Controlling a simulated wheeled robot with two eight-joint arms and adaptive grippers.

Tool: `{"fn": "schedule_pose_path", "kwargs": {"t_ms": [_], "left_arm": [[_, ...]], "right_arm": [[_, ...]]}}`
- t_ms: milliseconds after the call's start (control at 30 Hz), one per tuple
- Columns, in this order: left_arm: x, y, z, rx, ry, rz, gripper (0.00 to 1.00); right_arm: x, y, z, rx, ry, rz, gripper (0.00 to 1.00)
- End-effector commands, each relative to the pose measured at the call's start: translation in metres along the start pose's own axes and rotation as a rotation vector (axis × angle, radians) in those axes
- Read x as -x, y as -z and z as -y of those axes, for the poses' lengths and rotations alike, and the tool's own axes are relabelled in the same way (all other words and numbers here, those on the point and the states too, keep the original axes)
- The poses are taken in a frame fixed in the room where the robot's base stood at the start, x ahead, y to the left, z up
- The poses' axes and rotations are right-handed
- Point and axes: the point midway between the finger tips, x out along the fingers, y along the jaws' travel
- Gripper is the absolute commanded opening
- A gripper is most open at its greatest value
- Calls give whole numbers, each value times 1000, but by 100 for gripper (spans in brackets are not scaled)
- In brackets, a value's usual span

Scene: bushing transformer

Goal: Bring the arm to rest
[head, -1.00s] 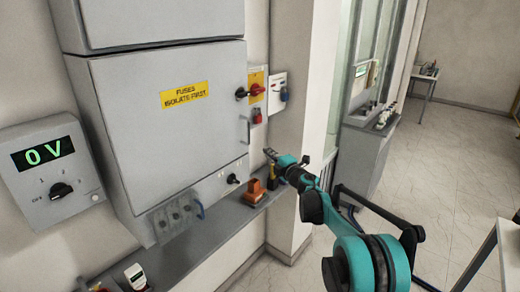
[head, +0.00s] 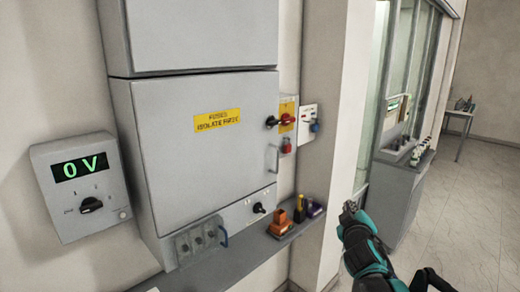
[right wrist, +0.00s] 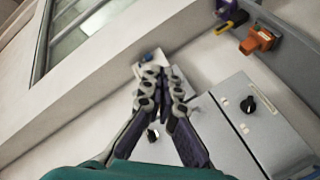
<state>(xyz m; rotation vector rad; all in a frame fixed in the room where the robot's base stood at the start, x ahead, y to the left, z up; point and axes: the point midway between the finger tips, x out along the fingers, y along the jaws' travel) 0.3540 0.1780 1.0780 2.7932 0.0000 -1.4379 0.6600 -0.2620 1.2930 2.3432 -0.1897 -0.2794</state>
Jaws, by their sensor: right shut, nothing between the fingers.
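My right gripper (head: 349,208) shows in the head view at the lower right, on a teal arm, in front of the wall corner and right of the shelf. It is shut and empty. In the right wrist view the gripper's fingers (right wrist: 165,78) are together with nothing between them, with the cabinet and wall behind. My left gripper is not in view.
A grey fuse cabinet (head: 192,150) with a yellow label and a 0 V meter (head: 85,185) are on the wall. A shelf (head: 215,262) below holds an orange item (head: 280,224) and other small items. Open floor (head: 465,210) lies at the right.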

Motion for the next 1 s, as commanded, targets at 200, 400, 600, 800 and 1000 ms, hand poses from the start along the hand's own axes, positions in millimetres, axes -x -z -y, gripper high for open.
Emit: {"fn": "schedule_pose_path", "kwargs": {"t_ms": [200,400,600,800,1000], "left_arm": [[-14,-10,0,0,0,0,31],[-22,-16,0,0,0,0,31],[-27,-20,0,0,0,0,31],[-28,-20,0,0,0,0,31],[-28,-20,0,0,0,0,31]], "right_arm": [[102,-86,61,-283,132,272,0],[193,-150,140,-484,304,491,0],[257,-186,200,-598,448,631,0],[278,-195,220,-632,501,677,0],[278,-194,220,-633,502,677,0]]}}
